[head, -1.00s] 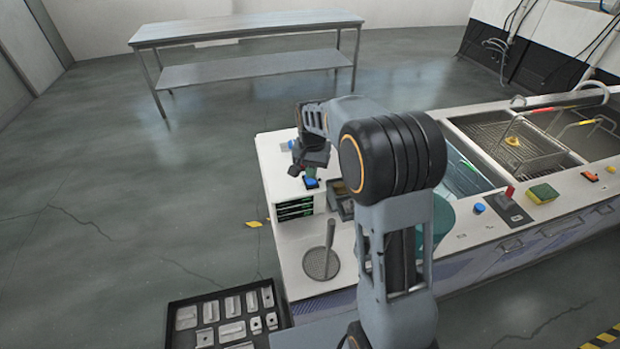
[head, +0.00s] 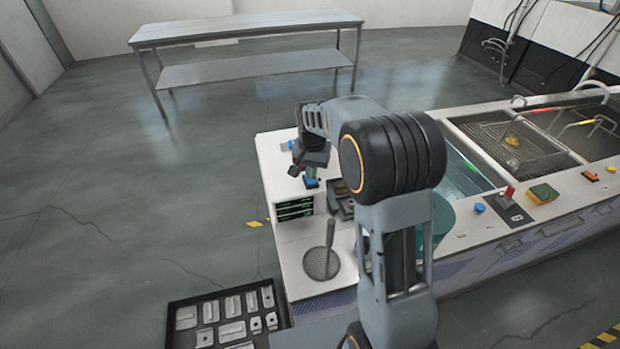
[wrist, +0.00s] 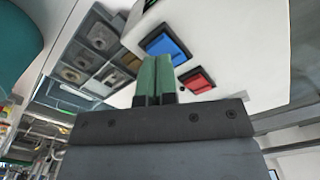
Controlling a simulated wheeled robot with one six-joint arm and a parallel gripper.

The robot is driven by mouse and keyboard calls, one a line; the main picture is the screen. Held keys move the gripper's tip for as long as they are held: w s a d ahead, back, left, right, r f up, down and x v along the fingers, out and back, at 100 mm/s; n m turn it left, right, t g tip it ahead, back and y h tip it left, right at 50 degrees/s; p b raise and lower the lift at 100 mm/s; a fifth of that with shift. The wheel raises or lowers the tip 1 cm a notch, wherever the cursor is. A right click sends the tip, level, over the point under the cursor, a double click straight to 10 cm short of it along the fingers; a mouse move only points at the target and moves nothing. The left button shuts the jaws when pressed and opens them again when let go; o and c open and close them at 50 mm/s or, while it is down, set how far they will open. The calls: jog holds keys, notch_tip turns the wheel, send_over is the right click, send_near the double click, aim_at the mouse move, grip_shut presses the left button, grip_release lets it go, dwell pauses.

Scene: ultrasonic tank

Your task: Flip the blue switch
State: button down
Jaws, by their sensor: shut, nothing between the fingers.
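The blue switch (wrist: 166,46) is a square blue rocker in a dark frame on a white panel. In the wrist view it lies just beyond my fingertips; I cannot tell whether they touch it. It also shows in the head view (head: 311,182), just below my gripper. My gripper (wrist: 155,62) is shut with nothing between its green fingers, and it points at the lower edge of the blue switch. In the head view my gripper (head: 311,171) is small and partly hidden by its own wrist. A red switch (wrist: 197,80) sits to the right of the blue one.
A grey tray with compartments of metal parts (wrist: 85,62) stands left of the panel. The head view shows a round mesh skimmer (head: 321,265), a black tray of metal parts (head: 172,306) and a sponge (head: 544,193). Floor on the left is clear.

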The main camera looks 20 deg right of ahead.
jog(key=shift+f+b, duration=0.8)
jog(key=shift+f, duration=0.4)
dwell(0.4)
jog(key=shift+r, duration=0.2)
jog(key=shift+r+p, duration=2.75)
jog(key=shift+r, duration=0.6)
